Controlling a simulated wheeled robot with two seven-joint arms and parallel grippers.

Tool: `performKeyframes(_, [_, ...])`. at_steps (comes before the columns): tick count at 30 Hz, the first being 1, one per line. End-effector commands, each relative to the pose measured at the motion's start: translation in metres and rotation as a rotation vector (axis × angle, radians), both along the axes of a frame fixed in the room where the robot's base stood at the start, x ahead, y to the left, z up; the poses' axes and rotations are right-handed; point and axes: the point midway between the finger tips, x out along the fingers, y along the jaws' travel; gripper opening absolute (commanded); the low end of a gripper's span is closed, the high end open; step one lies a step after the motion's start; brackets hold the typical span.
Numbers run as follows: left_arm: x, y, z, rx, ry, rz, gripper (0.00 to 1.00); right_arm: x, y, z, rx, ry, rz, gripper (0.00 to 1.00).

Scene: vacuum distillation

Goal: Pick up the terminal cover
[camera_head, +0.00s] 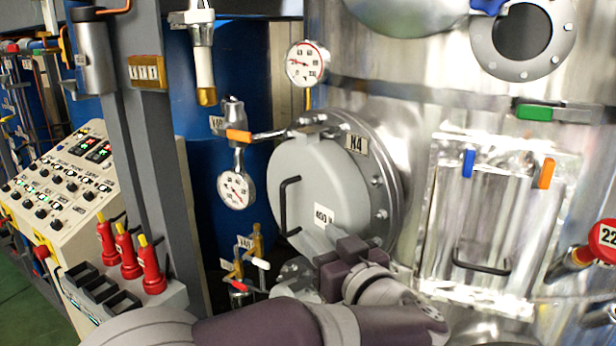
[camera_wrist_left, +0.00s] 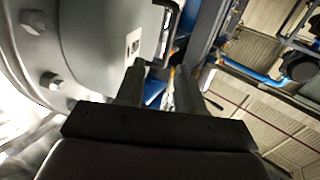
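The terminal cover (camera_head: 314,185) is a large round grey lid with a black bar handle (camera_head: 286,206) on its left side and a "400 V" label. It sits on the bolted flange marked N4. The cover also shows in the left wrist view (camera_wrist_left: 95,35), with the handle (camera_wrist_left: 172,32) beyond the fingers. My left gripper (camera_head: 334,240) is in front of the cover's lower part, right of and below the handle. In the left wrist view its two fingers (camera_wrist_left: 157,85) stand apart with nothing visible between them. My right gripper is not in view.
A pressure gauge (camera_head: 236,189) and valve with an orange handle (camera_head: 239,135) stand left of the cover. Small valves (camera_head: 245,262) sit below it. A square panel with a handle (camera_head: 492,225) is at right. A control console (camera_head: 62,190) and red plugs (camera_head: 150,265) are at left.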

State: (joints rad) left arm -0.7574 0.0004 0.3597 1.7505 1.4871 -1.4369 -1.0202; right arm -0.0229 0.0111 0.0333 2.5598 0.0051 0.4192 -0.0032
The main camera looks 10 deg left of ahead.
Motion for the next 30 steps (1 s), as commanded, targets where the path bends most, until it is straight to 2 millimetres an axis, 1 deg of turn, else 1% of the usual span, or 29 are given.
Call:
performKeyframes(1, [0.001,0.004,0.005,0.001,0.005,0.019,0.37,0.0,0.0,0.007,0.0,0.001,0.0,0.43])
performKeyframes(2, [0.004,0.008,0.006,0.003,0.006,0.026,0.37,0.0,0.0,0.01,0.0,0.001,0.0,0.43])
performKeyframes(7, [0.035,0.034,0.006,0.004,0.007,0.029,0.37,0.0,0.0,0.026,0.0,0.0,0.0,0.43])
performKeyframes(9, [0.045,0.042,0.005,0.004,0.007,0.027,0.37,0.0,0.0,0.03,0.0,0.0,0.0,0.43])
performKeyframes(11, [0.05,0.045,0.003,0.003,0.006,0.024,0.37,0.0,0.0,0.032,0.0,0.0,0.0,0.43])
performKeyframes(13, [0.056,0.051,0.004,0.003,0.006,0.025,0.37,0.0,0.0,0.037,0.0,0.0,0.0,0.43])
performKeyframes(16, [0.07,0.063,0.009,0.004,0.008,0.026,0.37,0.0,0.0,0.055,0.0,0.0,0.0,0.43])
performKeyframes(18, [0.08,0.072,0.007,0.004,0.008,0.025,0.37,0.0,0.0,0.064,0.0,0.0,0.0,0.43])
performKeyframes(22, [0.092,0.081,0.002,0.003,0.006,0.023,0.37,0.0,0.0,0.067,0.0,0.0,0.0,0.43])
performKeyframes(28, [0.093,0.082,0.0,0.002,0.005,0.021,0.37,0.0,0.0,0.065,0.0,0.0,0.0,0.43])
performKeyframes(29, [0.093,0.082,0.0,0.001,0.005,0.021,0.34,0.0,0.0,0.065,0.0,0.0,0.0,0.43])
performKeyframes(30, [0.093,0.082,0.0,0.001,0.005,0.021,0.21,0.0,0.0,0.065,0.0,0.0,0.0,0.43])
